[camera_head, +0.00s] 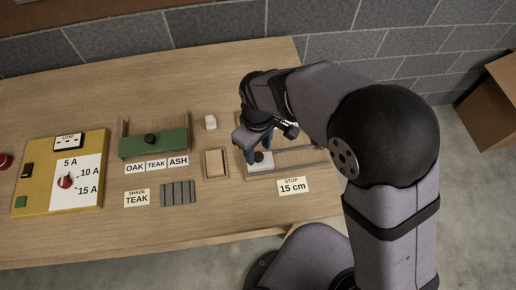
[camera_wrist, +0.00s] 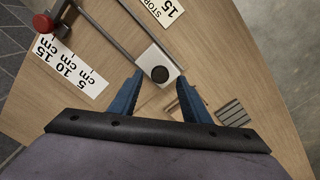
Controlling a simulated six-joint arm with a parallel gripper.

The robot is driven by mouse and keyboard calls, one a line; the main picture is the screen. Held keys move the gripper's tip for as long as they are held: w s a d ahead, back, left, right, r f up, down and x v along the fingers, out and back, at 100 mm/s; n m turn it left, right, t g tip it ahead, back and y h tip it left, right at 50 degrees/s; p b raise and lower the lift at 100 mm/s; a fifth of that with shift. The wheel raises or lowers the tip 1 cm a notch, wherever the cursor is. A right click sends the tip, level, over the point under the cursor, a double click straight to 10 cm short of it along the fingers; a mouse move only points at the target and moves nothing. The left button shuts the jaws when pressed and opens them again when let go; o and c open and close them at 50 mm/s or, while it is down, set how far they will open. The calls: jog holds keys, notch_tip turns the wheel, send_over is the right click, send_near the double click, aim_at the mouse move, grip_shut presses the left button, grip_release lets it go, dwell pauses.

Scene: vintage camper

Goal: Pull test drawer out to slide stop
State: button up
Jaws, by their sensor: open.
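A small white block with a black round knob (camera_head: 258,156), which looks like the test drawer, sits at the left end of two parallel grey rails (camera_head: 300,150). In the wrist view the white block (camera_wrist: 147,62) and its dark knob (camera_wrist: 160,74) lie just ahead of my fingertips. My gripper (camera_head: 255,140) hangs over the block in the head view and partly hides it. In the wrist view my gripper (camera_wrist: 158,88) has its blue fingers wide apart, with nothing between them. A "STOP 15 cm" card (camera_head: 293,186) lies in front of the rails.
A red clamp-like piece (camera_wrist: 43,23) and a centimetre scale card (camera_wrist: 69,66) lie by the rails.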

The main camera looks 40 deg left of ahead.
jog(key=shift+f, duration=0.95)
grip_shut()
jog(key=w+d, duration=1)
jog(key=w, duration=0.1)
jog(key=shift+d, duration=0.4)
jog(key=shift+s, duration=0.1)
grip_release()
jog(key=shift+r, duration=0.1)
